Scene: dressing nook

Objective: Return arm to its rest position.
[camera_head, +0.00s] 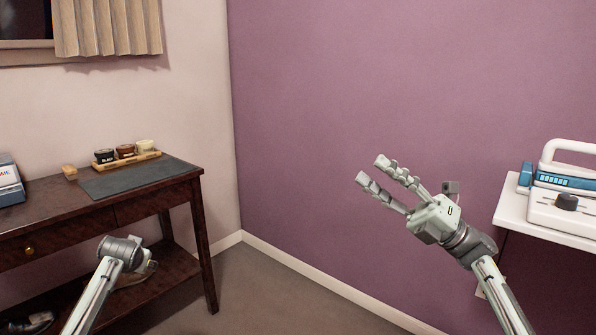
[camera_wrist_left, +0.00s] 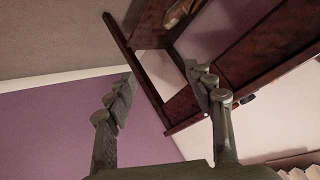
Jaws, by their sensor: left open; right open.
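My right gripper (camera_head: 373,170) is raised in front of the purple wall. Its two fingers are spread apart and point up and to the left, with nothing between them. My left arm comes in low at the left of the head view, beside the dark wooden table (camera_head: 188,183), and its fingers are not clearly visible there. In the left wrist view my left gripper (camera_wrist_left: 158,78) shows two fingers spread wide apart, with nothing held between them. The table's dark frame shows behind these fingers.
The table carries a grey mat (camera_head: 135,178), a wooden tray (camera_head: 127,160) with several small jars, and a blue-and-white box (camera_head: 10,182). A white shelf (camera_head: 512,211) at the right holds a white device (camera_head: 565,212). The floor between is clear.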

